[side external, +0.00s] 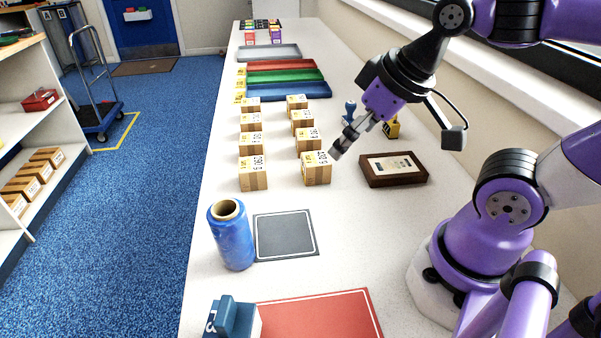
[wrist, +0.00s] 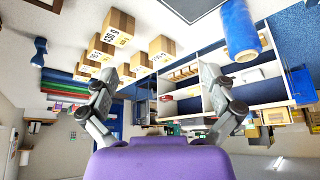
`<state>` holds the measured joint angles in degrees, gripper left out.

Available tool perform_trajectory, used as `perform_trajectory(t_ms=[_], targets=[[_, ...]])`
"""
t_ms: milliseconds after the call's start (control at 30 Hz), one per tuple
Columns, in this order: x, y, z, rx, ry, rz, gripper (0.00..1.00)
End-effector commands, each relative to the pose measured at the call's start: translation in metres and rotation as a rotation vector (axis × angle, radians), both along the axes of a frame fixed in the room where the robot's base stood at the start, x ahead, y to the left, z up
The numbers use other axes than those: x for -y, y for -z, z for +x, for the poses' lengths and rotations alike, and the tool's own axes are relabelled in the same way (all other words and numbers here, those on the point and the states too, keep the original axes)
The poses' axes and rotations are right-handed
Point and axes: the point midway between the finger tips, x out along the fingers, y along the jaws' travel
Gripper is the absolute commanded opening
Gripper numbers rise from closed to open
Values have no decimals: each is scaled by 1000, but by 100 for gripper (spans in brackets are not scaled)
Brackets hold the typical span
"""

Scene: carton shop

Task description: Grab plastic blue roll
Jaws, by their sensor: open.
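The blue plastic roll (side external: 233,238) stands upright on the white table, with its cardboard core showing at the top. It is beside the left edge of a dark grey square mat. In the wrist view the blue roll (wrist: 240,28) shows at the upper right, beyond the right finger and apart from it. My gripper (side external: 340,150) is above the table near the front right carton, well behind and to the right of the roll. In the wrist view my gripper (wrist: 168,105) has its two fingers spread apart with nothing between them.
Several small cartons (side external: 253,172) stand in two rows behind the roll. The dark grey mat (side external: 285,234) lies flat beside it. A red mat (side external: 325,315) and a blue block-shaped item (side external: 230,320) are in front. A brown framed box (side external: 393,168) lies right of the cartons. The table's left edge is near the roll.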

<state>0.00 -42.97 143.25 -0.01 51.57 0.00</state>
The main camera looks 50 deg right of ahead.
Motion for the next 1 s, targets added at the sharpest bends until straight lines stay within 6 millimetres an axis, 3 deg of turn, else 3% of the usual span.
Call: perform_trajectory(t_ms=[267, 367, 467, 600, 733, 1000], targets=[[-1, 0, 1, -1, -6, -1, 100], [-9, 0, 9, -16, -74, -9, 100], [-30, 1, 29, -43, -232, -26, 100], [-72, 11, 60, -76, -514, -43, 100], [-108, 25, 79, -91, -724, -44, 100], [-138, 53, 93, -98, -868, -38, 100]])
